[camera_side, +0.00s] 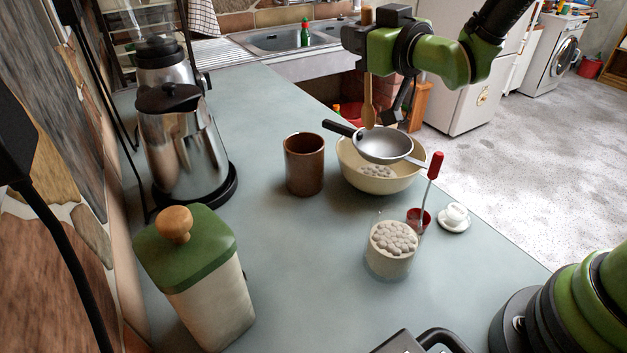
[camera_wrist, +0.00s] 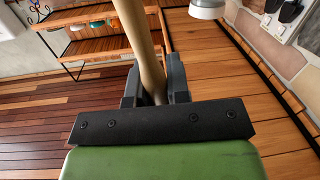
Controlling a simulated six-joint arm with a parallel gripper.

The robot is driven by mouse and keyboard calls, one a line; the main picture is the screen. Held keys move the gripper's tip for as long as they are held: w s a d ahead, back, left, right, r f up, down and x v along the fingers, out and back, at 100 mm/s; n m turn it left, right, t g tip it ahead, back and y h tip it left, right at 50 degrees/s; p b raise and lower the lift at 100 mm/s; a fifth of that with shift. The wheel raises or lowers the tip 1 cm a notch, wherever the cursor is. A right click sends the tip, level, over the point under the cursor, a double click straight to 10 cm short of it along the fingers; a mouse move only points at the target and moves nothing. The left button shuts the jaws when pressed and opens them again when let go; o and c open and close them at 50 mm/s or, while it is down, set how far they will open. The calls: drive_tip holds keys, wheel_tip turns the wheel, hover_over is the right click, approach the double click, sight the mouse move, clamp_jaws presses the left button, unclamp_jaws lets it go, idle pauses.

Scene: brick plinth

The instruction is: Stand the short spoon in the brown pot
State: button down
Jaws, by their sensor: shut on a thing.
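My gripper (camera_side: 364,40) is shut on a wooden spoon (camera_side: 368,98), high above the far side of the worktop. The spoon hangs roughly upright, its wider end down and its other end showing above the jaws. In the wrist view, the spoon's shaft (camera_wrist: 145,50) passes between the two dark fingers (camera_wrist: 155,88). The brown pot (camera_side: 304,166) stands upright on the worktop, left of and below the spoon, and the spoon is apart from it. The pot's inside is mostly dark.
A cream bowl (camera_side: 362,180) with a dark-handled strainer (camera_side: 385,145) across it stands right of the pot, below the spoon. Nearer are a pebble-filled cup (camera_side: 388,262), a red-handled tool (camera_side: 434,168) and a white lidded piece (camera_side: 454,217).

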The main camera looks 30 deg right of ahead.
drive_tip(key=w+a+f+y, duration=0.2)
drive_tip(key=w+a+f, duration=0.1)
drive_tip(key=w+a, duration=0.4)
wheel_tip(320, 180, down, 10)
drive_tip(key=shift+w, duration=0.15)
drive_tip(key=shift+f, duration=0.1)
drive_tip(key=shift+f, duration=0.15)
drive_tip(key=c, duration=1.1)
unclamp_jaws()
